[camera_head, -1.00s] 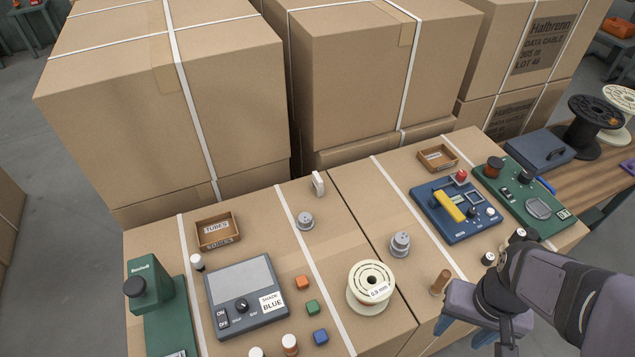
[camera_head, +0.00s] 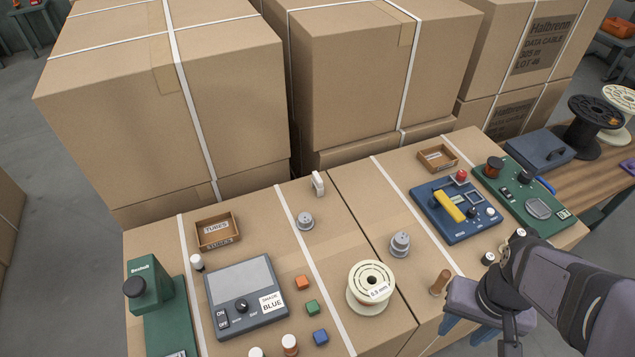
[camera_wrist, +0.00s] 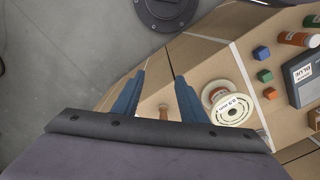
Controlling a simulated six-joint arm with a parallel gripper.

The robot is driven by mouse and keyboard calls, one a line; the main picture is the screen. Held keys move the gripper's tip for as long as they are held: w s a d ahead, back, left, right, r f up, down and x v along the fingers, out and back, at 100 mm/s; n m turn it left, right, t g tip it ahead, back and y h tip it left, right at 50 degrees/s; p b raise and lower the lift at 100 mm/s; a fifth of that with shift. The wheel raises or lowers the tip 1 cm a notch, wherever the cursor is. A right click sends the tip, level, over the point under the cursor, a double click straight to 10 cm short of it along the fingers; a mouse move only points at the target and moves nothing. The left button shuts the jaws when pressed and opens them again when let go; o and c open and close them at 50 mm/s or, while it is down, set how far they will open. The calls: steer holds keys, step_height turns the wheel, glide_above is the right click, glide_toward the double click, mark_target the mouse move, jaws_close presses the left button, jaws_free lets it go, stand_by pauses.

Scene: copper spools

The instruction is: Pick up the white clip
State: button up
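A small white clip (camera_head: 318,184) stands upright near the back edge of the carton top, beside the seam between two cartons. It does not show clearly in the wrist view. My gripper (camera_head: 462,331) is at the front right, past the carton's front edge and far from the clip. In the wrist view my gripper (camera_wrist: 158,92) has its two blue fingers apart with nothing held. A small wooden peg (camera_wrist: 163,112) shows between the fingers, beyond them; it also shows in the head view (camera_head: 440,282).
A white wire spool (camera_head: 370,287) stands near the front edge. A tubes tray (camera_head: 218,231) and grey box (camera_head: 246,297) are left; a blue board (camera_head: 456,208) is right. Tall cartons (camera_head: 385,75) rise behind the clip.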

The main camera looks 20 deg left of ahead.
steer(key=w+a+r+n+t+b, duration=0.1)
steer(key=w+a+t+b, duration=0.1)
steer(key=w, duration=0.6)
steer(key=w+a+r+n+t+b, duration=0.1)
steer(key=w+a+t+b, duration=0.15)
steer(key=w, duration=0.55)
steer(key=n+t+y+b, duration=0.5)
steer(key=n+y, duration=0.2)
steer(key=y, duration=0.3)
glide_above(321, 187)
steer(key=s+d, duration=0.3)
steer(key=f, duration=1.1)
steer(key=shift+s+d, duration=0.15)
steer(key=shift+d, duration=0.1)
steer(key=shift+f+h, duration=0.3)
steer(key=shift+p+x, duration=0.9)
steer(key=shift+x, duration=2.8)
steer(key=shift+s+f, duration=0.1)
steer(key=shift+s, duration=0.05)
steer(key=shift+c, duration=0.6)
